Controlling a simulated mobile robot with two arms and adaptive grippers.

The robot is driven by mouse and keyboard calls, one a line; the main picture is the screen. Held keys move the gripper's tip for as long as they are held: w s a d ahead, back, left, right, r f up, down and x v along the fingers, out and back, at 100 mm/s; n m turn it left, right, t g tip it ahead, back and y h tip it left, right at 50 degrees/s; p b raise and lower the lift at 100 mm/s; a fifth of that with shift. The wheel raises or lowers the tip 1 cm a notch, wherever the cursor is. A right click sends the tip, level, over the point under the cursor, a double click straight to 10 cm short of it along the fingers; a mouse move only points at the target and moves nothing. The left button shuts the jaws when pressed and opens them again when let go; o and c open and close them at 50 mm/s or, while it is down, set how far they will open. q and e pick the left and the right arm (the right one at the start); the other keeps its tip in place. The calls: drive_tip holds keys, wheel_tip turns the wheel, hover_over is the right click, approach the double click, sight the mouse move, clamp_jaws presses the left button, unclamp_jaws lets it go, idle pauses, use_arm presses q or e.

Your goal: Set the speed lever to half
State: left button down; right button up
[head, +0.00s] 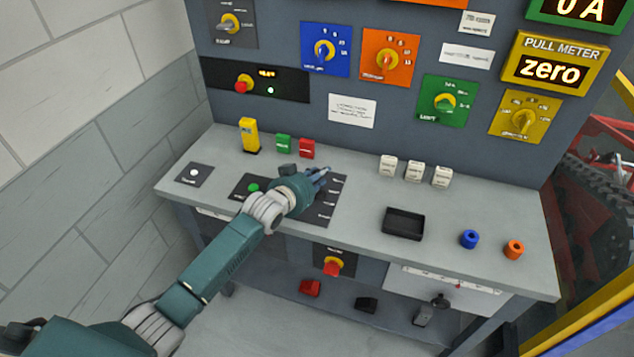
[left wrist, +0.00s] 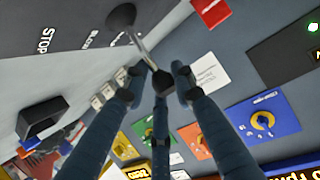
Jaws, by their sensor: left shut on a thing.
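The speed lever's dark plate (head: 323,212) lies on the desk top, with small white labels down its right side. My left gripper (head: 320,176) is over its upper part and hides the lever in the head view. In the left wrist view the lever (left wrist: 143,48) is a thin metal rod with a dark round end, beside a dark panel with STOP lettering (left wrist: 43,40). The rod's other end runs in between the fingertips of my left gripper (left wrist: 155,80), which is shut on it. Which label the lever points to cannot be told. My right gripper is not in view.
A yellow block (head: 249,136), green and red blocks and white cubes (head: 414,171) stand behind the arm. A black tray (head: 403,223) and blue and orange rings (head: 469,239) are at the right. An upright panel with knobs rises behind. The desk between plate and tray is clear.

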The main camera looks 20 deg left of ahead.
use_arm(q)
drive_tip(key=shift+w+a+r+b, duration=0.15)
drive_tip(key=shift+w+r+b, duration=0.2)
drive_tip(key=shift+w, duration=0.5)
drive_tip(key=shift+w+a+r+b, duration=0.1)
drive_tip(key=shift+w+r+b, duration=0.2)
drive_tip(key=shift+w, duration=0.6)
drive_tip(key=c, duration=1.6)
unclamp_jaws()
drive_tip(key=shift+f, duration=0.1)
drive_tip(key=shift+o, duration=0.2)
drive_tip(key=shift+f, duration=0.3)
